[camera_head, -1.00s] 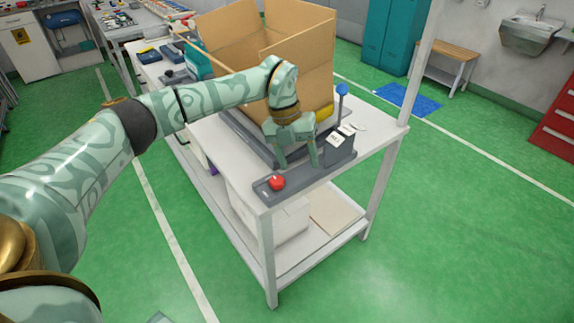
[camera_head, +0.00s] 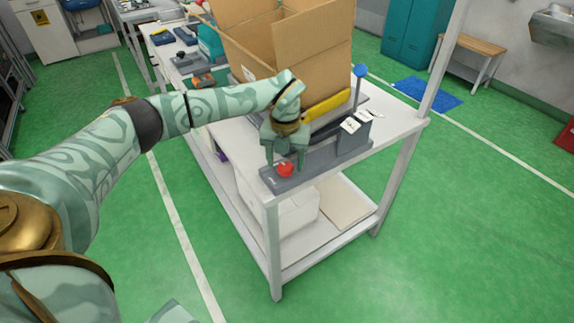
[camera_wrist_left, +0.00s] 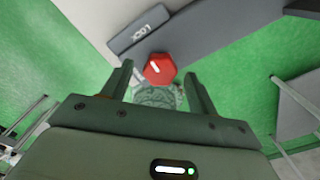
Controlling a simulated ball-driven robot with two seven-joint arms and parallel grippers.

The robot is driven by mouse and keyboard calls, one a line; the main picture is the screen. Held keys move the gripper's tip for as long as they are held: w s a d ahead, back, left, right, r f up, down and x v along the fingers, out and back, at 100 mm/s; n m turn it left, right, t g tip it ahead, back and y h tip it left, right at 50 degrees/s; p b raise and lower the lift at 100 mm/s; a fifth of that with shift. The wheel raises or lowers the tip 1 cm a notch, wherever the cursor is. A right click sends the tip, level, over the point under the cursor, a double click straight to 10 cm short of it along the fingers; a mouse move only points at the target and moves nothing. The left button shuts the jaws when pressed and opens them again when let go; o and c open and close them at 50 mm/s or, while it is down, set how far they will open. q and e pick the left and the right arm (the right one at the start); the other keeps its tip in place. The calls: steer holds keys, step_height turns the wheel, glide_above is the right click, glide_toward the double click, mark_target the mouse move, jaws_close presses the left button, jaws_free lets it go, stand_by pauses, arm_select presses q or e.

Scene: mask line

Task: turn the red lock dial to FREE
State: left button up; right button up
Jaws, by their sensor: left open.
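The red lock dial (camera_head: 285,169) sits on a dark grey panel (camera_head: 312,166) at the front corner of the white workbench. In the left wrist view the red dial (camera_wrist_left: 160,68) has a white pointer mark, beside a plate lettered LOCK (camera_wrist_left: 148,29). My left gripper (camera_head: 284,165) is open, just above and around the dial in the head view. In the left wrist view its fingers (camera_wrist_left: 158,82) stand apart on either side of the dial's near edge; I cannot tell if they touch it. The lettering FREE is not readable. My right gripper is not in view.
An open cardboard box (camera_head: 290,45) stands on the bench behind my gripper. A white post (camera_head: 449,60) rises at the bench's right corner.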

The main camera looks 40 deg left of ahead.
arm_select(q)
steer(key=shift+f, duration=0.5)
steer(key=shift+c, duration=0.6)
steer(key=c, duration=0.9)
steer(key=shift+o, duration=0.2)
steer(key=shift+r, duration=0.1)
